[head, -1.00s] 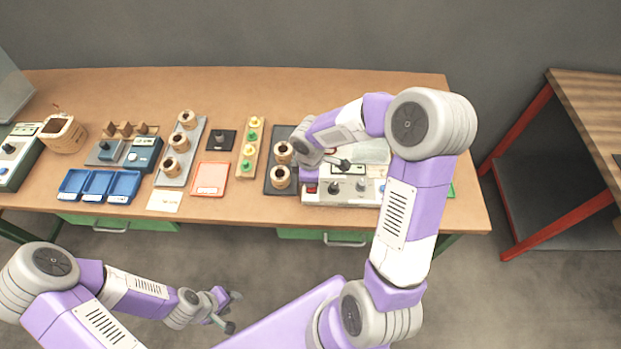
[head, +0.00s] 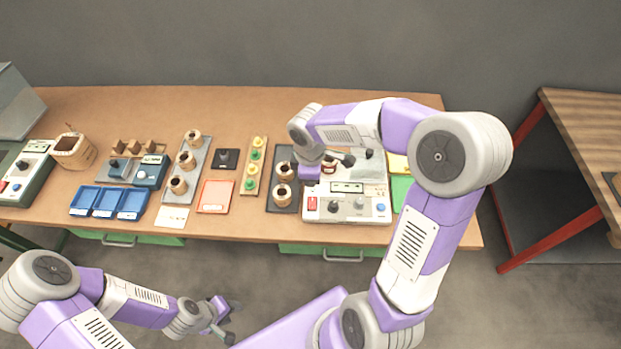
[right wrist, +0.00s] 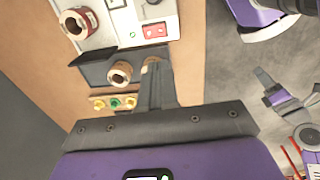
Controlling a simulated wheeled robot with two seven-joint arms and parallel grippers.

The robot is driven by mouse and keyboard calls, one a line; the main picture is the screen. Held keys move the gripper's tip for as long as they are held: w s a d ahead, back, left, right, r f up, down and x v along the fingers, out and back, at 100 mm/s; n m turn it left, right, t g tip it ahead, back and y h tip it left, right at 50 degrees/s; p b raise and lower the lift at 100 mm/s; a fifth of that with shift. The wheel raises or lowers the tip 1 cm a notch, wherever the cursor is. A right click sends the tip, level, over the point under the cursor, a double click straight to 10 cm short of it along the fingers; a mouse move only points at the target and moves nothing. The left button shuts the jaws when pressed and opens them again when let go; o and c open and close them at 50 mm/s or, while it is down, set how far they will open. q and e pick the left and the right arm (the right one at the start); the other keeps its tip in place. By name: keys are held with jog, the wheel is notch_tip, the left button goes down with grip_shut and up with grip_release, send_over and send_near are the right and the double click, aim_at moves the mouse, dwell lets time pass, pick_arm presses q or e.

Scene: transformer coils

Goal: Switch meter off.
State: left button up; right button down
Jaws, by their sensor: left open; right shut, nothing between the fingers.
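The white bench unit with a small display, taken as the meter (head: 347,216), stands on the right part of the bench. Its red rocker switch (head: 311,204) is at the left of its front panel, beside dark and grey knobs and a blue button. The switch also shows in the right wrist view (right wrist: 155,32), but its position is hard to tell. My left gripper (head: 231,320) is open and empty, in front of the bench.
A black tray (head: 283,208) with copper coils is left of the unit. A wooden strip with coloured knobs (head: 252,167), a red-edged tray (head: 215,196) and blue bins (head: 108,203) lie further left. Another panel unit (head: 24,176) stands at the far left.

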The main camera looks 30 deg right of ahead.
jog(key=s+a+f+m+y, duration=0.25)
jog(key=a+f, duration=0.25)
jog(key=f, duration=0.3)
jog(key=s+a+f+m+y, duration=0.1)
jog(key=a+f+m+y, duration=0.15)
jog(key=a+f, duration=0.4)
jog(key=s+a+f+m, duration=0.3)
jog(key=s+f+m, duration=0.6)
jog(key=f, duration=0.3)
jog(key=shift+s, duration=0.35)
jog(key=shift+a, duration=0.1)
